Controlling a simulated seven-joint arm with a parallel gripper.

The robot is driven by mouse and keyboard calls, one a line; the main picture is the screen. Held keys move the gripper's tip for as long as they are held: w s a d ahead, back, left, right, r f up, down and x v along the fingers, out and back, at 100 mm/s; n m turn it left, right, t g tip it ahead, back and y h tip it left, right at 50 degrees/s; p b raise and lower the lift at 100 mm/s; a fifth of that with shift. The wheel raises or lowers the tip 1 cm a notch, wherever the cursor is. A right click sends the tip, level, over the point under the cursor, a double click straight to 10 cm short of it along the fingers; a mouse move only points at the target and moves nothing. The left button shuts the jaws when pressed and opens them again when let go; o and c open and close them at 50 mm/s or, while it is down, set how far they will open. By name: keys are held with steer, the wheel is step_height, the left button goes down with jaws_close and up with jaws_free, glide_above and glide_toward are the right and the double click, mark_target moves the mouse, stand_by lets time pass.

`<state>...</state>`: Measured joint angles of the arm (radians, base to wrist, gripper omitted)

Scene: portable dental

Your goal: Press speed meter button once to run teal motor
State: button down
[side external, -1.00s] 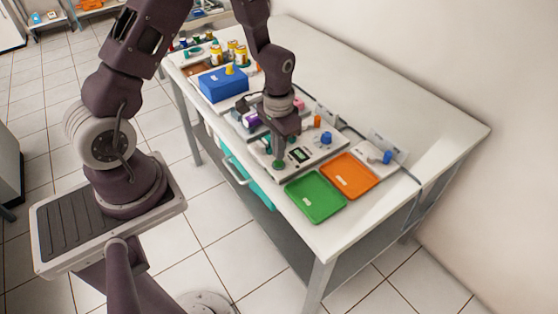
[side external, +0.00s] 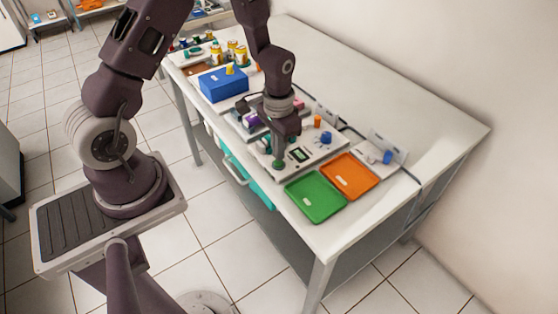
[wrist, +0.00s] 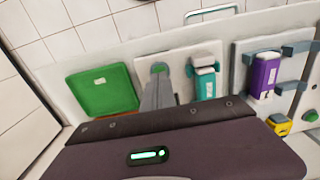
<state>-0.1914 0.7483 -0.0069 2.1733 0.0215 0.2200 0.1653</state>
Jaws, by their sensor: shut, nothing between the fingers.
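My gripper (side external: 279,156) is shut and empty, pointing down at the green button. In the wrist view the fingertips (wrist: 158,76) are right at the green button (wrist: 158,68); whether they touch it I cannot tell. The teal motor (wrist: 205,84) sits on a pale base beside the meter. In the side view my gripper largely hides that area.
A green tray (side external: 315,197) and an orange tray (side external: 351,176) lie beside the meter. A purple motor (wrist: 264,74) stands on the neighbouring base. A blue box (side external: 223,85) is farther left. The table's right end is clear.

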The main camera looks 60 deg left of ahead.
steer(key=shift+f, duration=0.9)
steer(key=shift+r, duration=3.5)
step_height(320, 180, up, 10)
steer(key=s+d+t, duration=0.2)
steer(key=s+d+r+t, duration=0.3)
steer(key=s+r, duration=0.9)
steer(key=s, duration=0.4)
steer(key=shift+s+d+r+t, duration=0.2)
steer(key=shift+d+r+t, duration=0.15)
steer(key=shift+d, duration=0.25)
